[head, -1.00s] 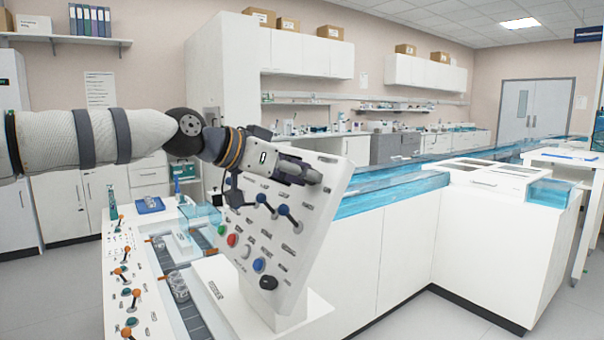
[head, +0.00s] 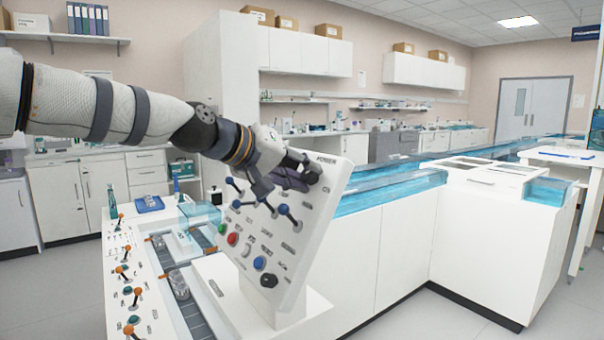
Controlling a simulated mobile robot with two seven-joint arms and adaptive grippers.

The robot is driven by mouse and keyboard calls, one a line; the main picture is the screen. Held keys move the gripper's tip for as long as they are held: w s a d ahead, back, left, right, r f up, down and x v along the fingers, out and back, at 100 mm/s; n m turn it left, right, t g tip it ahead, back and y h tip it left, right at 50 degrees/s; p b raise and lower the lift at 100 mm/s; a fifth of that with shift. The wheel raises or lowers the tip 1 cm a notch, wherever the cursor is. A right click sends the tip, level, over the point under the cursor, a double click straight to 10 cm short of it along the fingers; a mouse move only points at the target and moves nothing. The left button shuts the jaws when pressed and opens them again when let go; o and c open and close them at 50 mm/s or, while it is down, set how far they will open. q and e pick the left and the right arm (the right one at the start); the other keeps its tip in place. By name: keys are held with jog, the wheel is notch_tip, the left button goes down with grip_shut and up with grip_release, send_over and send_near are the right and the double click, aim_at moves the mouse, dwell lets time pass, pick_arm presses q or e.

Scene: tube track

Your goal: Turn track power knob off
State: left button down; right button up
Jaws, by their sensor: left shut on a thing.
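The tilted white control panel (head: 311,228) stands in the middle of the head view, with a POWER label at its top edge. My left gripper (head: 307,177) is at the upper part of the panel, just below that label. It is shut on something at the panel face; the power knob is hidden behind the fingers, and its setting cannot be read. My right gripper is not in view.
Lower on the panel are blue-tipped levers (head: 284,208), a red button (head: 233,239), a blue button (head: 259,264) and a black knob (head: 269,281). A console with orange-tipped levers (head: 122,271) lies left. A blue-topped track (head: 385,195) runs behind.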

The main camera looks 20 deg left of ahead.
pick_arm(q)
jog(key=n, duration=0.4)
jog(key=shift+n, duration=0.3)
jog(key=shift+f+n+g+y, duration=0.1)
jog(key=shift+n+g+y, duration=0.25)
jog(key=shift+n, duration=1.15)
jog(key=shift+d, duration=0.1)
jog(key=c, duration=1.3)
grip_release()
